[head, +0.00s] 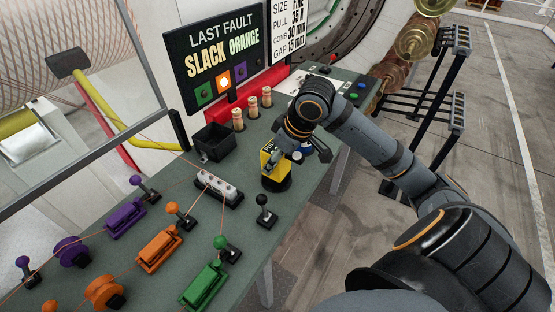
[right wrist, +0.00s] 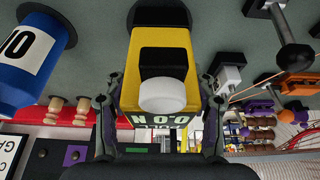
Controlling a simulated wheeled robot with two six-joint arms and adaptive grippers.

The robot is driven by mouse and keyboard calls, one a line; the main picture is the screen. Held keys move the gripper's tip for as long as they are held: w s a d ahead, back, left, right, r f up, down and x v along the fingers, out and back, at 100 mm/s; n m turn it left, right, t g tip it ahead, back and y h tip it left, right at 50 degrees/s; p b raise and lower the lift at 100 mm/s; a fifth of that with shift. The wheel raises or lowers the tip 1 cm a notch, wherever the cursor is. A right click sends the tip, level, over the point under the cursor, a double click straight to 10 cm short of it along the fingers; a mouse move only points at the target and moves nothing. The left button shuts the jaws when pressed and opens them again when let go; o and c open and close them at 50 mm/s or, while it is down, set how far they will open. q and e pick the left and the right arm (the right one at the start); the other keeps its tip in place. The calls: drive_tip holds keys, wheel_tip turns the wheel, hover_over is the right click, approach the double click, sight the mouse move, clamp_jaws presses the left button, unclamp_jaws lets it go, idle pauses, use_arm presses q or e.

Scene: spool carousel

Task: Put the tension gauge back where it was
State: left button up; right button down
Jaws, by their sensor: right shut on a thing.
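The tension gauge is a yellow block (head: 269,159) with dark lettering. In the head view it is upright at a round black base (head: 276,184) near the table's front edge. I cannot tell whether the base is part of it or a separate holder. My right gripper (head: 287,148) is shut on the gauge from above and behind, and hides part of it. In the right wrist view the yellow gauge (right wrist: 160,48), with a white knob and a readout ending in "0.0 N", is between the two fingers (right wrist: 156,98). My left gripper is not in view.
A blue cylinder (right wrist: 28,50) with a white label is close beside the gauge. A black bin (head: 213,142), several wooden pegs (head: 252,107) and a white-topped block (head: 217,187) are nearby. Purple, orange and green stations (head: 203,287) with levers fill the left. A black-knobbed lever (head: 264,212) stands in front.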

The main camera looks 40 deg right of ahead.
sight(293, 155)
drive_tip(key=shift+f, duration=0.1)
drive_tip(key=c, duration=0.8)
unclamp_jaws()
drive_tip(key=shift+f, duration=0.1)
drive_tip(key=o, duration=0.4)
drive_tip(key=shift+w+d, duration=0.1)
drive_tip(key=shift+w, duration=0.05)
drive_tip(key=shift+c, duration=0.2)
drive_tip(key=shift+d+r, duration=0.1)
drive_tip(key=shift+r, duration=0.4)
drive_tip(key=b+v, duration=0.2)
drive_tip(key=v, duration=0.8)
drive_tip(key=shift+s+r+b, duration=0.2)
drive_tip(key=shift+r+b, duration=0.1)
drive_tip(key=shift+b, duration=0.1)
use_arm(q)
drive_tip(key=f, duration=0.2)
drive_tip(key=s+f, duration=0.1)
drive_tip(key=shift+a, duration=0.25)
use_arm(e)
drive_tip(key=shift+s+r, duration=0.2)
drive_tip(key=shift+r, duration=0.15)
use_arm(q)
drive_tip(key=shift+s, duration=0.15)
